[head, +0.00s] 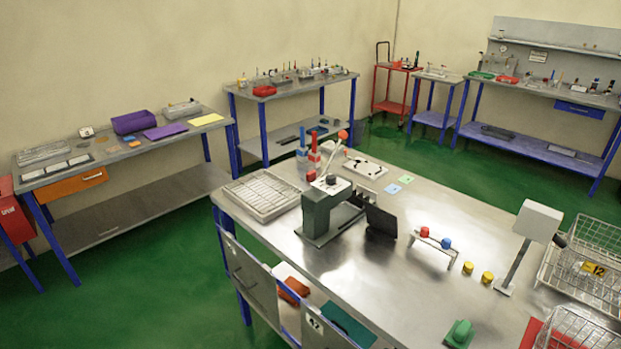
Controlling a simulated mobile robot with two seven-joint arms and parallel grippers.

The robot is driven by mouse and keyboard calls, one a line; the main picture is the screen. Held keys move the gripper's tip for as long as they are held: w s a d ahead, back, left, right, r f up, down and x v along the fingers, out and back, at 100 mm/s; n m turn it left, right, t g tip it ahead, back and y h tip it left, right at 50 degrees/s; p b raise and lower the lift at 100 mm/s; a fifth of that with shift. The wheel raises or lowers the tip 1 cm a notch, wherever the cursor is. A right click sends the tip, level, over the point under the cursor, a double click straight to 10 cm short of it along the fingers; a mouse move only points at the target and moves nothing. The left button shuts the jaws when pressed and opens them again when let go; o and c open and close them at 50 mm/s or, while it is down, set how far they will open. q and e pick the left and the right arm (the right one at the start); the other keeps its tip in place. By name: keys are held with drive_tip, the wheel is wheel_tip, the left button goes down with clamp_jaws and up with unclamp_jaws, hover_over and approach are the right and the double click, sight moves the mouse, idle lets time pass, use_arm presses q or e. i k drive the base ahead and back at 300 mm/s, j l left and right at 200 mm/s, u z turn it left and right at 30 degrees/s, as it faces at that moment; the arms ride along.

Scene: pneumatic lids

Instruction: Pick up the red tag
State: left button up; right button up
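I cannot make out a thing that is clearly a red tag. On the near steel table (400,285), a light blue flat piece (392,189) and a yellowish one (405,179) lie side by side behind the black panel. A flat red piece (531,333) shows at the bottom right, partly hidden by a wire basket (578,330). A red knob (425,232) and a blue knob (446,243) sit on a small rack. Neither of my grippers is in view.
A green press (325,212), a wire-covered tray (262,194) and red and blue bottles stand at the table's far left. Yellow cylinders (487,278), a grey lamp-like stand (538,222) and a green block (459,333) are at right. The front middle of the tabletop is clear.

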sight(310, 176)
drive_tip(key=z, duration=1.9)
drive_tip(key=u, duration=1.9)
drive_tip(key=i+j+u, duration=0.45)
drive_tip(key=j, duration=0.25)
drive_tip(key=i+j+u, duration=0.7)
drive_tip(key=i, duration=0.6)
drive_tip(key=i+j+u, duration=0.1)
drive_tip(key=i+u, duration=0.15)
drive_tip(key=i, duration=0.55)
